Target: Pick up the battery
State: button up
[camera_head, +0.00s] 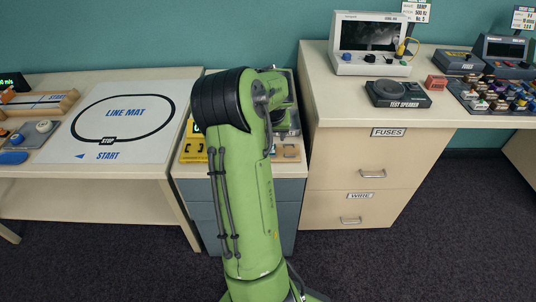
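I cannot make out a battery in this view. My green arm rises through the middle of the picture and bends away over a small drawer cabinet (285,207). My gripper is hidden behind the arm's black elbow and wrist links, so its fingers and anything between them do not show. A yellow tray (194,152) lies on the cabinet top, partly covered by my arm. A tan piece (289,153) shows on the cabinet top to the right of the arm.
The left table holds a white line mat (118,122) and a blue button (14,157). Further right stands a rack of small parts (495,100). Dark carpet is clear in front.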

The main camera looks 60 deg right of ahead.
aim_at(271, 149)
jog(key=b+x, duration=0.3)
jog(key=x, duration=0.5)
jog(key=shift+f, duration=0.4)
jog(key=shift+a+r, duration=0.1)
jog(key=shift+c, duration=0.2)
grip_shut()
